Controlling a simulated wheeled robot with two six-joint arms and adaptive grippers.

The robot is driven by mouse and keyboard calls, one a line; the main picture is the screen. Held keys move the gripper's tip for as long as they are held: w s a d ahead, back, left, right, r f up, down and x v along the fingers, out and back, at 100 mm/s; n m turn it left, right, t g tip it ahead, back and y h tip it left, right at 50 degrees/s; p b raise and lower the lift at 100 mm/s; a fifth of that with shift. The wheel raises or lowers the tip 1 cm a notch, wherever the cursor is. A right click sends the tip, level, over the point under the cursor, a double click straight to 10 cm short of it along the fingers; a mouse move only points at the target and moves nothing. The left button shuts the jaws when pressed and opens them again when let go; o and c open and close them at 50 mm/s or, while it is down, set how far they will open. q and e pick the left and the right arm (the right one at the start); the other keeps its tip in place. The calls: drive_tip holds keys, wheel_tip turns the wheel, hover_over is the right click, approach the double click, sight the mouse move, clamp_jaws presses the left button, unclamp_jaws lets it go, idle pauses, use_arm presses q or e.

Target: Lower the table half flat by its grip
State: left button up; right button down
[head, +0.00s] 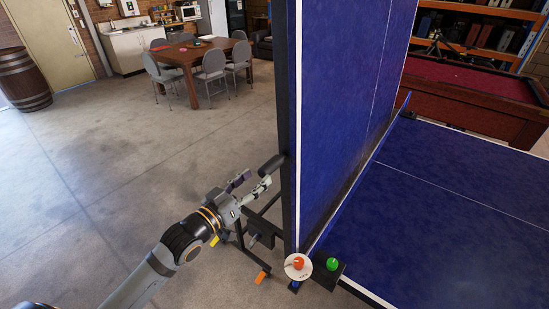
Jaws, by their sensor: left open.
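A blue table half (335,100) with white edge lines stands upright on its side, folded up. A black grip (271,165) sticks out to the left from its dark near edge. My left gripper (256,179) comes in from the lower left. Its two fingers are apart and point toward the grip, with the tips just below and left of it. Nothing shows between the fingers, and I cannot tell whether a tip touches the grip. The other table half (450,215) lies flat to the right. My right gripper is not in view.
Black frame legs with orange ends (262,277) stand below. A red pool table (470,95) is behind.

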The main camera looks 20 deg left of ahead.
sight(277, 160)
use_arm(q)
drive_tip(key=b+x, duration=0.1)
drive_tip(key=b, duration=0.1)
drive_tip(key=b+x, duration=0.2)
drive_tip(key=b, duration=0.1)
drive_tip(key=b+x, duration=0.1)
drive_tip(key=b, duration=0.1)
drive_tip(key=shift+w+f+b, duration=0.35)
drive_tip(key=shift+w+b, duration=0.05)
drive_tip(key=x, duration=0.3)
drive_tip(key=b+x, duration=0.1)
drive_tip(key=x, duration=0.1)
drive_tip(key=shift+d+r, duration=0.1)
drive_tip(key=shift+r, duration=0.15)
drive_tip(key=shift+w+d, duration=0.1)
drive_tip(key=shift+w, duration=0.1)
clamp_jaws()
